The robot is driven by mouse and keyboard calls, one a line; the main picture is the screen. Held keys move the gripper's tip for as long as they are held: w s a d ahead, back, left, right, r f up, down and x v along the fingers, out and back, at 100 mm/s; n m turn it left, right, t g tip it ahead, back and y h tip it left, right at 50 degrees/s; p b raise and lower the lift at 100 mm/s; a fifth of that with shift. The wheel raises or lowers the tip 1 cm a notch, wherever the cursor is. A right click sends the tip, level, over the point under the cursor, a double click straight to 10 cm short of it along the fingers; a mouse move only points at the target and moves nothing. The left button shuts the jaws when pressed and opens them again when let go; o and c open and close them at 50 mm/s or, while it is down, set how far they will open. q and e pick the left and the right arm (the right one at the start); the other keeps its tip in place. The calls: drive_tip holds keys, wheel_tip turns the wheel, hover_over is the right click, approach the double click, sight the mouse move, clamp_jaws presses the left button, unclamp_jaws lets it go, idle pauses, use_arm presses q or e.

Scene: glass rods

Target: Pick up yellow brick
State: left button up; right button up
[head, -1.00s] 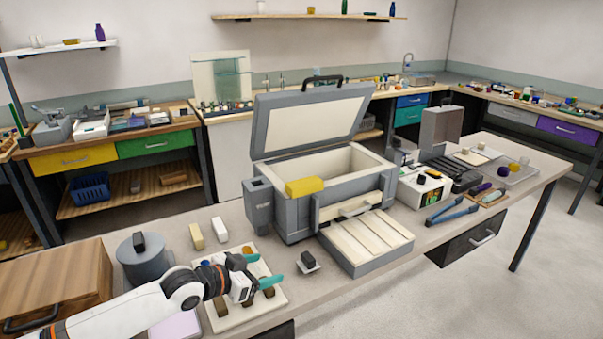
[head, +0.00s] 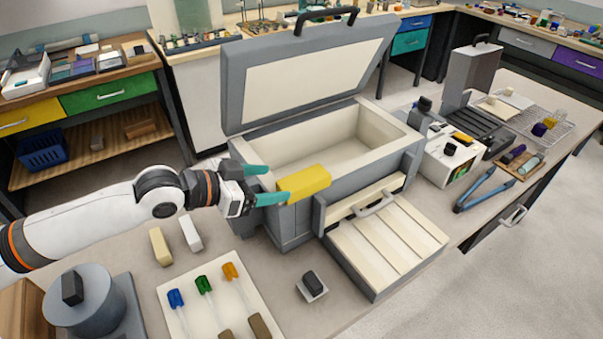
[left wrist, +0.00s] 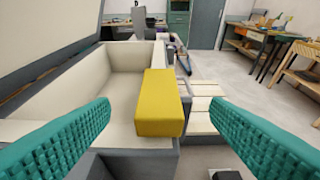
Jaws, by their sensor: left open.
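The yellow brick (head: 304,184) lies on the front left rim of the grey open-lidded kiln-like box (head: 345,148). In the left wrist view the yellow brick (left wrist: 160,103) lies straight ahead, between the two teal fingers but beyond their tips. My left gripper (head: 265,184) is open and empty, just left of the brick. In the head view one fingertip is close to the brick's left end; I cannot tell whether it touches. My right gripper is not in view.
The box's raised lid (head: 310,70) stands behind the brick. A slatted front door (head: 390,245) is folded down. A tray with colored-handled tools (head: 215,300), a cream block (head: 160,246) and a white block (head: 190,233) lie in front of my arm.

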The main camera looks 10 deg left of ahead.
sight(297, 181)
use_arm(q)
drive_tip(key=p+x, duration=0.1)
drive_tip(key=x, duration=0.3)
drive_tip(key=shift+s+d+r, duration=0.1)
drive_tip(key=shift+d+r, duration=0.05)
drive_tip(key=shift+r, duration=0.05)
drive_tip(key=shift+w+d+f, duration=0.2)
drive_tip(key=shift+w+f, duration=0.1)
drive_tip(key=shift+w, duration=0.15)
drive_tip(key=p+x, duration=0.2)
drive_tip(key=x, duration=0.2)
drive_tip(key=shift+w+d+f, duration=0.15)
drive_tip(key=shift+w+f, duration=0.1)
drive_tip(key=shift+f, duration=0.1)
drive_tip(key=shift+s, duration=0.1)
drive_tip(key=shift+c, duration=1.1)
drive_tip(key=c, duration=0.9)
drive_tip(key=shift+c, duration=0.3)
drive_tip(key=shift+r, duration=0.1)
